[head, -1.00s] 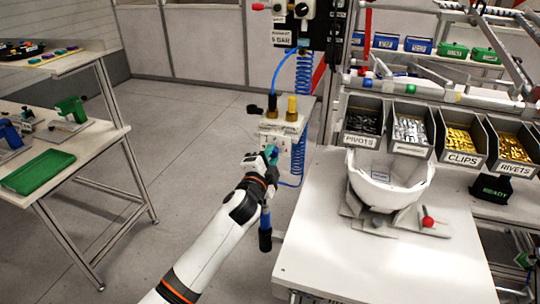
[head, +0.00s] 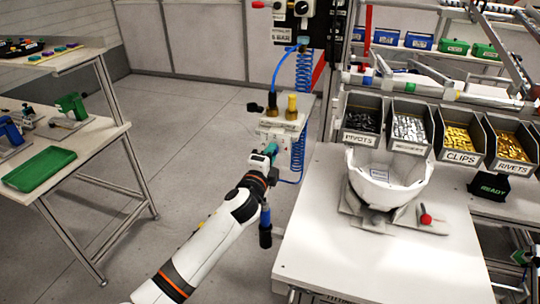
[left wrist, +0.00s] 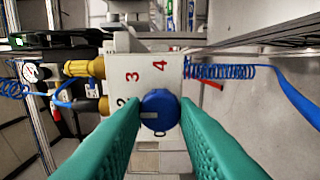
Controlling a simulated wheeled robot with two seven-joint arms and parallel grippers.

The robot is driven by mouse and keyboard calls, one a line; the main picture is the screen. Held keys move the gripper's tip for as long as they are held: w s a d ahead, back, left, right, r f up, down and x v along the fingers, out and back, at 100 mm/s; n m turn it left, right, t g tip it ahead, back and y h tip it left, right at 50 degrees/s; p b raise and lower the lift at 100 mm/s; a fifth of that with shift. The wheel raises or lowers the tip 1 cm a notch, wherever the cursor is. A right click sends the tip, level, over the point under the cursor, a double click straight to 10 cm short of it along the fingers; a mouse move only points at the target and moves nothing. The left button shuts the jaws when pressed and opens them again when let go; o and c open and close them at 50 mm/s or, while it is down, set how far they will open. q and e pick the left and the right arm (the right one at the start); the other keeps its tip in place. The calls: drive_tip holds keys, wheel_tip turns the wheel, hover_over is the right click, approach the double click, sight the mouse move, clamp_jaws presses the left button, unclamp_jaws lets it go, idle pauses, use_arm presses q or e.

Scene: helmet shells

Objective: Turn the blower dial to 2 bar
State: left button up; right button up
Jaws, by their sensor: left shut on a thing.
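The blower dial (left wrist: 160,112) is a round blue knob on a pale box face in the left wrist view. The numerals 2, 3 and 4 run around its left and upper side, with another mark partly visible below. A white mark on the knob points to the left, roughly toward the 2 side; the exact setting is hard to tell. My left gripper (left wrist: 161,108) has green fingers shut on the dial from both sides. In the head view my left gripper (head: 268,152) is at the front of the white blower box (head: 270,128), where the dial is hidden. My right gripper is not in view.
Brass fittings (head: 291,106) and a coiled blue hose (head: 303,72) are close by the box. The white workbench (head: 385,262) with a helmet shell (head: 390,180) stands to the right. A side table with a green tray (head: 38,169) is at left; open floor lies between.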

use_arm(q)
drive_tip(key=o, duration=1)
drive_tip(key=b+v, duration=0.1)
drive_tip(key=v, duration=1.1)
